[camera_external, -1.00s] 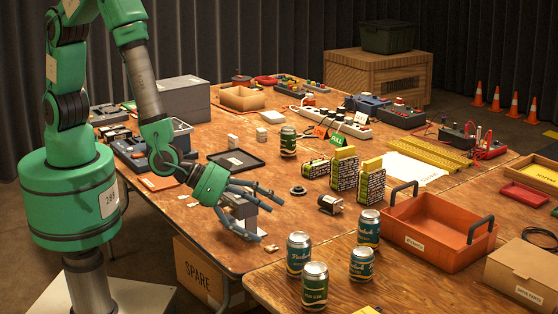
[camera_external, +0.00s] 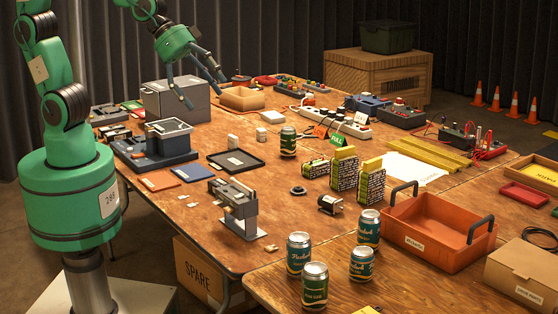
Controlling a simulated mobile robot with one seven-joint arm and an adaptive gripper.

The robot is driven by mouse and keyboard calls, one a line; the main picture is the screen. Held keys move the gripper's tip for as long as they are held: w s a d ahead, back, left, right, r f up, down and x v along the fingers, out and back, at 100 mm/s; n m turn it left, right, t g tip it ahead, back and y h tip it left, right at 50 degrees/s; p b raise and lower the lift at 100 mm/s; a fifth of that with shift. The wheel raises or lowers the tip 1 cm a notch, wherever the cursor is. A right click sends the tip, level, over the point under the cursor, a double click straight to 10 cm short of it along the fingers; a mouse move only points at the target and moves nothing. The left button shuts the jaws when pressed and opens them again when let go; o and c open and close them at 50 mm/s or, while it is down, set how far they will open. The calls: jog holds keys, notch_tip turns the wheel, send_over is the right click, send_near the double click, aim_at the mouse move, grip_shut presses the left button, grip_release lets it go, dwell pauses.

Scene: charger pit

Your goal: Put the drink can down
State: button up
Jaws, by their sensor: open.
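My gripper (camera_external: 205,85) is open and empty. One drink can (camera_external: 288,141) stands upright mid-table, right of the black tray, well apart from my gripper. Which can the task means cannot be told.
A grey device (camera_external: 236,205) stands on a white plate near the front left edge. A black tray (camera_external: 236,161) lies behind it. Cartons (camera_external: 344,172) stand mid-table, and an orange crate (camera_external: 436,236) with handles stands at the right.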

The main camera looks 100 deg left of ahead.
jog(key=s+a+r+g+y, duration=0.1)
jog(key=s+a+r, duration=0.1)
jog(key=s+a, duration=0.4)
jog(key=s+a+r+g+y, duration=0.1)
jog(key=s+a, duration=0.5)
jog(key=s, duration=1)
jog(key=shift+s+a+r+g+y, duration=0.25)
jog(key=shift+a+r+g+y, duration=0.05)
jog(key=shift+r, duration=0.4)
